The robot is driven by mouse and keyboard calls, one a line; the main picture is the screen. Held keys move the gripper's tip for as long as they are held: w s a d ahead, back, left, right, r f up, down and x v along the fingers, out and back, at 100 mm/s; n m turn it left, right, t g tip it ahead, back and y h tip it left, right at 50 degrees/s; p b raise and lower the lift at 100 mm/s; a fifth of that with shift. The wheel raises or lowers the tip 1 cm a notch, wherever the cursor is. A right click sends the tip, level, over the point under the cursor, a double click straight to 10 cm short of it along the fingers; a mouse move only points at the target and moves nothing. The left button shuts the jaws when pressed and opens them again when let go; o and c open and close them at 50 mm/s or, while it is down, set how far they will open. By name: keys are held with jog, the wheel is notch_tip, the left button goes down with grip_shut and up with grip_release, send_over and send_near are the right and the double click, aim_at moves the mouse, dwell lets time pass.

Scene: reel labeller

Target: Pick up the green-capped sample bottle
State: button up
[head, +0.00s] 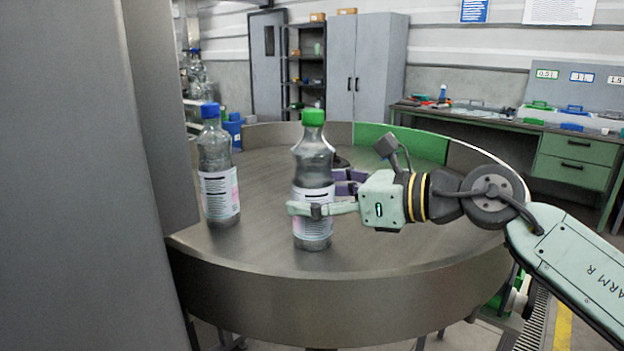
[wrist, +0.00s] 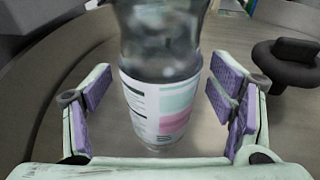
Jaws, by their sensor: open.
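The green-capped sample bottle (head: 313,168) stands upright on the round metal table, a clear bottle with a white and pink label. In the wrist view the bottle (wrist: 162,95) stands between my two fingers, with a gap on each side; its cap is out of that view. My gripper (head: 325,200) comes in from the right at label height, open around the bottle. In the wrist view, my gripper (wrist: 160,105) shows purple finger pads apart from the label. A blue-capped bottle (head: 219,175) stands upright to the left.
The round metal table (head: 260,262) has a raised rim at the back, partly green (head: 405,143). A dark round knob-like part (wrist: 287,62) sits on the table to the right in the wrist view. A grey panel (head: 70,180) stands close on the left.

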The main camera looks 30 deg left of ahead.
jog(key=shift+a+f, duration=0.15)
jog(key=shift+a, duration=0.3)
jog(key=c, duration=1.8)
